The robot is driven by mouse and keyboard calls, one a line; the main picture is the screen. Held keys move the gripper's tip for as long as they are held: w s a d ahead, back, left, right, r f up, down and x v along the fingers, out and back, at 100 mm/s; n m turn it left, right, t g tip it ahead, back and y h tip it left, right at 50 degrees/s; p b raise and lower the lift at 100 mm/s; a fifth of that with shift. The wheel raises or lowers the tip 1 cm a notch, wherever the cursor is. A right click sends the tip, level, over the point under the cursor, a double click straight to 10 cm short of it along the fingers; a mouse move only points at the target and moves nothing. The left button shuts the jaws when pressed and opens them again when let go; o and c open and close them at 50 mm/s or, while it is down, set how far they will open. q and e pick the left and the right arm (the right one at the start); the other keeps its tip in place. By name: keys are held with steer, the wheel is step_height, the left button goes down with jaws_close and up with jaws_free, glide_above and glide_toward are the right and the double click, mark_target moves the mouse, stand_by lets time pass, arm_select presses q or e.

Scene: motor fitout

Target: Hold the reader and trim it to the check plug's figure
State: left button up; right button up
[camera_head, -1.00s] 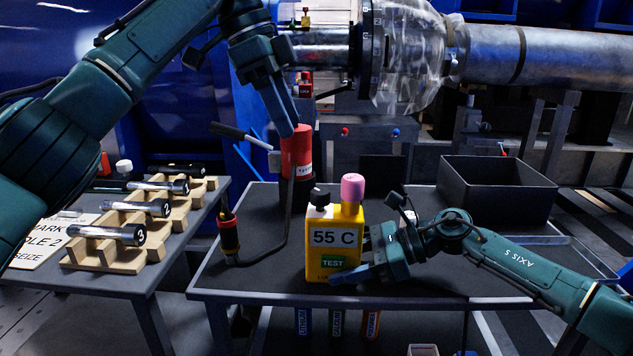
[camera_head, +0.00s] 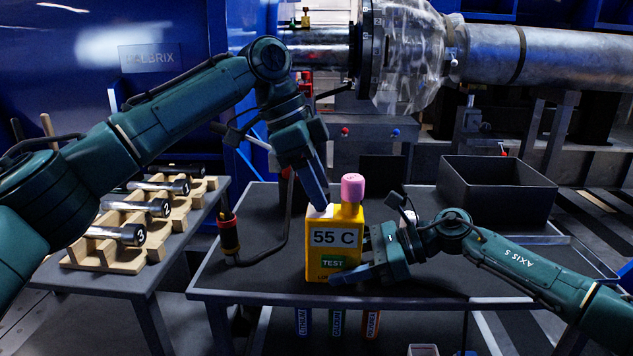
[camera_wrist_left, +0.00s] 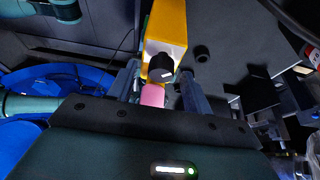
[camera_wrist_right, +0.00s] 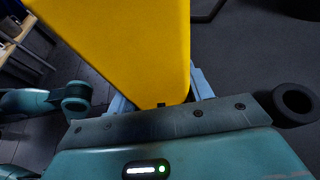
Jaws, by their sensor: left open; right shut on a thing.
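The yellow reader (camera_head: 318,250) stands upright on the dark bench, its face showing "55 C" and a green TEST label (camera_head: 335,262). A pink plug (camera_head: 352,187) is on its top right. My right gripper (camera_head: 362,258) is shut on the reader's lower right part; the reader also fills the right wrist view (camera_wrist_right: 125,45). My left gripper (camera_head: 322,207) is open, pointing down at the reader's top left and hiding the black knob there in the head view. In the left wrist view the black knob (camera_wrist_left: 161,64) and pink plug (camera_wrist_left: 152,96) lie between its fingers.
A black open bin (camera_head: 497,195) stands at the bench's back right. A wooden rack (camera_head: 110,258) of metal cylinders with black ends sits on the left table. A red-and-black handled tool (camera_head: 229,236) is left of the reader. Glass and metal pipework (camera_head: 410,60) runs behind.

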arm_select(q)
steer(key=shift+c, duration=0.3)
steer(key=c, duration=0.9)
steer(key=shift+s+n+t, duration=0.1)
steer(key=shift+n+t, duration=0.5)
steer(key=shift+n, duration=1)
steer(key=o, duration=1)
steer(key=shift+c, duration=0.2)
steer(key=v, duration=1.2)
